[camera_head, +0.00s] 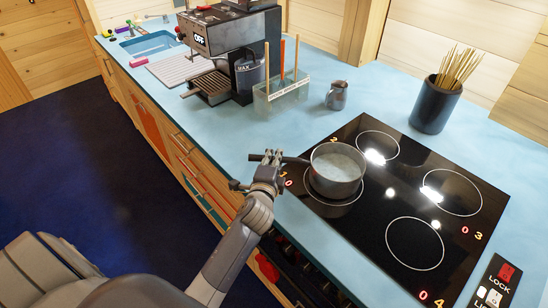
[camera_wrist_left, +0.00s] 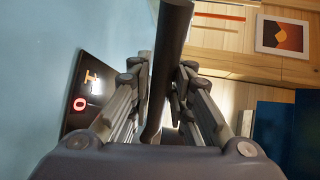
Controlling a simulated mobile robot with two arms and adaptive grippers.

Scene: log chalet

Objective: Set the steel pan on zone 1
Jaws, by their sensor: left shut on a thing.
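The steel pan (camera_head: 337,172) is upright over the ring of zone 1 (camera_head: 333,203), the left front ring of the black cooktop. Part of the ring shows around the pan's base; I cannot tell whether the pan touches the glass. Its dark handle (camera_head: 296,159) points left, over the counter edge. My left gripper (camera_head: 270,160) is shut on this handle. In the left wrist view the handle (camera_wrist_left: 171,45) runs between the two fingers (camera_wrist_left: 159,95). The pan's body is out of that view. My right gripper is not in view.
The other rings of the cooktop (camera_head: 415,243) are empty. A small metal jug (camera_head: 337,96), a glass holder with sticks (camera_head: 281,98) and a coffee machine (camera_head: 225,50) stand behind the pan. A dark pot of skewers (camera_head: 434,107) stands at the back right.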

